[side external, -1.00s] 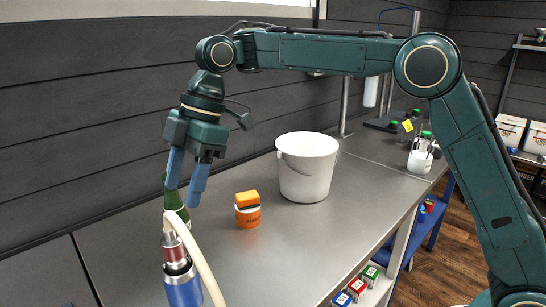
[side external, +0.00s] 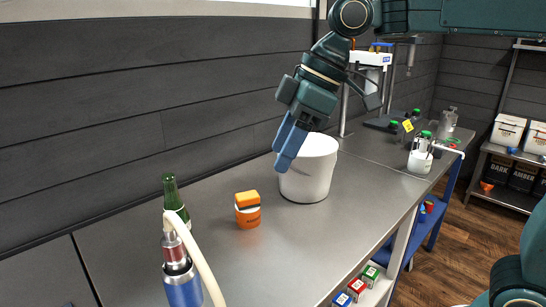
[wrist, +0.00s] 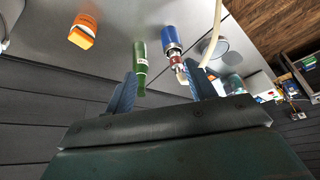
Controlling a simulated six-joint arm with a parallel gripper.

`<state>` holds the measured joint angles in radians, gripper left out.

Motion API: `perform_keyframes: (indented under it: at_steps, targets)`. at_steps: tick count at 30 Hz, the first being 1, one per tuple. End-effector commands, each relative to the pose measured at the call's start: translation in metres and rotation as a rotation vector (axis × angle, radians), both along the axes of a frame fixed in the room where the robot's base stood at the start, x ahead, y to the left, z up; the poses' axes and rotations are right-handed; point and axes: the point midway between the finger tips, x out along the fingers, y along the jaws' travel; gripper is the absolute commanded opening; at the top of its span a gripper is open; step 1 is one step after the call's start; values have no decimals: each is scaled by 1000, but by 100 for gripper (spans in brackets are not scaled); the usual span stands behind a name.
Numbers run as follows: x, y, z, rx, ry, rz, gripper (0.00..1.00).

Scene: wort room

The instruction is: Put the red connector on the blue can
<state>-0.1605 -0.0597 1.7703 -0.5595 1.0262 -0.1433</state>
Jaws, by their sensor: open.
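The blue can (side external: 183,291) stands upright at the front left of the steel bench. The red connector (side external: 173,248) sits on top of it, in line with the can, with a pale hose (side external: 203,265) curving from its top down the right side. In the wrist view the can (wrist: 170,36) and the red connector (wrist: 176,61) also appear end to end. My gripper (side external: 287,158) has blue fingers, open and empty, high above the bench and well apart from the connector. In the wrist view the gripper (wrist: 162,90) shows its fingers spread.
A green bottle (side external: 173,199) stands just behind the can. An orange jar (side external: 248,217) with an orange block on top is right of it. A white bucket (side external: 308,175) stands farther back, partly behind my fingers. The bench middle is clear.

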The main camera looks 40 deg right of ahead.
Motion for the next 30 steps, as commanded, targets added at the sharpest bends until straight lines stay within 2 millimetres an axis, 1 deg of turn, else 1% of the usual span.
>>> perform_keyframes:
  at_steps: [1,5,11,18,21,25,30]
  targets:
    - [-12,-10,0,2,-4,-51,55]
    - [-38,-34,-5,8,-10,-187,55]
    - [-80,-71,-20,13,-22,-393,55]
    - [-133,-112,-52,16,-42,-636,55]
    - [-152,-126,-66,14,-50,-722,55]
    - [-168,-139,-79,14,-59,-801,55]
    - [-177,-146,-88,12,-63,-846,55]
